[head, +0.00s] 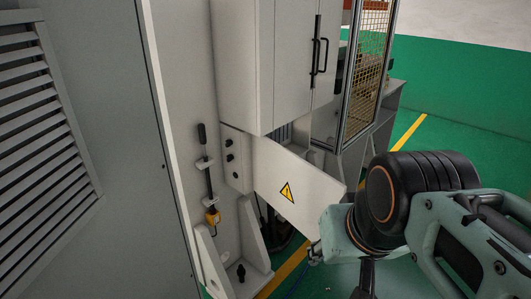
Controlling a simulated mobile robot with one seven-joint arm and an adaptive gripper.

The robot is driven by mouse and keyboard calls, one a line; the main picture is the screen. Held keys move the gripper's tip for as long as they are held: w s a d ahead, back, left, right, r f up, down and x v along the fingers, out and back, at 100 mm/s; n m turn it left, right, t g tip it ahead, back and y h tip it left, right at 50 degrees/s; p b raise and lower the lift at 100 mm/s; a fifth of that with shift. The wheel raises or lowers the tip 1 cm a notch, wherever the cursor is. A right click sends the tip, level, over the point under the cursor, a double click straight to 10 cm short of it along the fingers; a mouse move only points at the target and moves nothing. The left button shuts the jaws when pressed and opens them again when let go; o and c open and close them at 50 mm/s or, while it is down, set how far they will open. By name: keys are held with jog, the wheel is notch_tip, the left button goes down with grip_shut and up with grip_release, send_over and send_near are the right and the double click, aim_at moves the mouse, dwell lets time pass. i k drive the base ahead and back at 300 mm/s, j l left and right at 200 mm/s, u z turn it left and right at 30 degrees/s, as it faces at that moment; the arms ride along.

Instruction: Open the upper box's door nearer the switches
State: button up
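A tall grey box (238,60) is at the top centre, with two door panels. The left door (288,55) and the right door (325,85) look shut, with black bar handles (315,48) at their meeting edge. Below, dark switches (229,150) sit on a narrow grey panel (237,172). Right of them, a pale panel with a yellow warning triangle (310,182) stands out at an angle, like a swung door. My gripper (316,252) is at the lower right, by this panel's lower right corner. My wrist hides most of it, so its opening and any contact are unclear.
A bracket (225,262) stands below the switches, beside a yellow and black hanging tool (211,205). A louvred grey cabinet (110,120) fills the left. A mesh-guarded frame (367,70) is behind at right. Green floor (480,150) is open at far right.

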aim_at(294, 20)
jog(key=i+l, duration=0.15)
jog(key=l, duration=0.25)
jog(key=i+l+u, duration=0.1)
jog(key=l, duration=0.25)
jog(key=i+l, duration=0.2)
jog(key=l, duration=0.2)
jog(key=i+l+u, duration=0.1)
jog(key=l, duration=0.3)
jog(key=i+l, duration=0.2)
jog(key=l, duration=0.2)
jog(key=i+l+u, duration=0.1)
jog(key=l, duration=0.3)
